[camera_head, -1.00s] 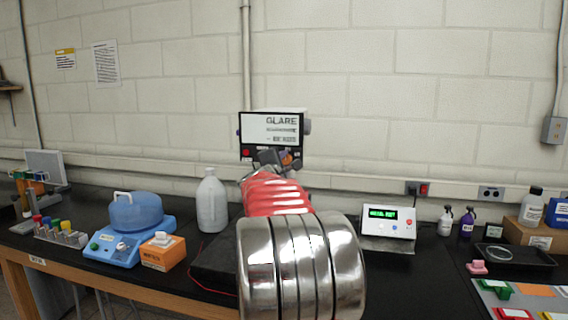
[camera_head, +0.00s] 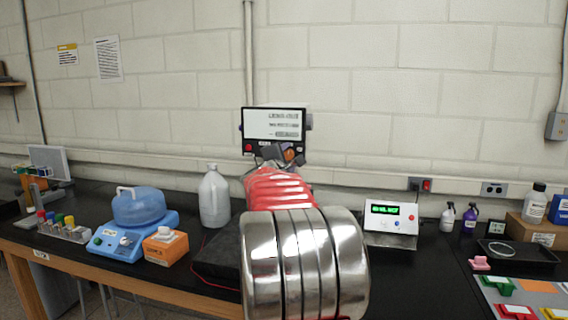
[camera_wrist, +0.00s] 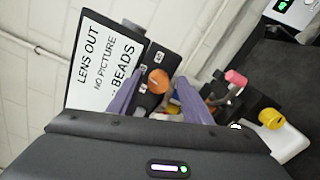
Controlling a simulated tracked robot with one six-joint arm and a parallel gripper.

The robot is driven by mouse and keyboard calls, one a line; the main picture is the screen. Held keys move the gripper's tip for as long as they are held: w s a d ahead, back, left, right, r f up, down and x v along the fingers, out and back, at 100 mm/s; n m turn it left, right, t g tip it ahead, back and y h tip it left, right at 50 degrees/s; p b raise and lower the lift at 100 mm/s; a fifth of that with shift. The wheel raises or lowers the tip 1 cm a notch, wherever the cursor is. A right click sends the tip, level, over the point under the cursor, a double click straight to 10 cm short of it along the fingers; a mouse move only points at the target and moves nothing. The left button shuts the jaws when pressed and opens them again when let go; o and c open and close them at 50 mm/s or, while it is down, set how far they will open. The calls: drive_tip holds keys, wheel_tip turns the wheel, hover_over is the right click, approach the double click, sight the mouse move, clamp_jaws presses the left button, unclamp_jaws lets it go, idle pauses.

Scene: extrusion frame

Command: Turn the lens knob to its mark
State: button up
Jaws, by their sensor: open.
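An instrument with a white screen (camera_head: 273,124) stands behind my arm. In the wrist view its screen (camera_wrist: 106,64) reads "LENS OUT", "NO PICTURE" and "BEADS". An orange round knob (camera_wrist: 158,80) shows between my fingers in the wrist view; I cannot tell whether it is the lens knob, and no mark is readable. My gripper (camera_wrist: 156,92) is open, its two purple fingers on either side of that knob in the picture. Contact cannot be told. In the head view my gripper (camera_head: 276,153) is small and partly hidden by my arm.
A pink-red knob (camera_wrist: 236,77) and a yellow cylinder (camera_wrist: 270,118) lie right of my fingers. On the bench, a white jug (camera_head: 214,200) and a blue device (camera_head: 130,240) stand left. A box with a green display (camera_head: 391,220) stands right of my arm.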

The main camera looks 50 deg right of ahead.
drive_tip(key=v, duration=1.3)
drive_tip(key=shift+s+a, duration=0.2)
drive_tip(key=shift+a, duration=0.05)
drive_tip(key=shift+f, duration=0.1)
drive_tip(key=s+a+f+m+y, duration=0.2)
drive_tip(key=s+a+f+y, duration=0.3)
drive_tip(key=a, duration=1)
drive_tip(key=s+a+f+m+g+y, duration=0.1)
drive_tip(key=s+a+f+m+y, duration=0.2)
drive_tip(key=s+a+f+y, duration=0.3)
drive_tip(key=s+a+f+m+y, duration=0.3)
drive_tip(key=a+f, duration=1)
drive_tip(key=a, duration=1.3)
drive_tip(key=s+y, duration=0.2)
drive_tip(key=shift+s+f+y, duration=0.15)
drive_tip(key=shift+f+y, duration=0.1)
drive_tip(key=shift+y, duration=0.05)
drive_tip(key=shift+c, duration=0.2)
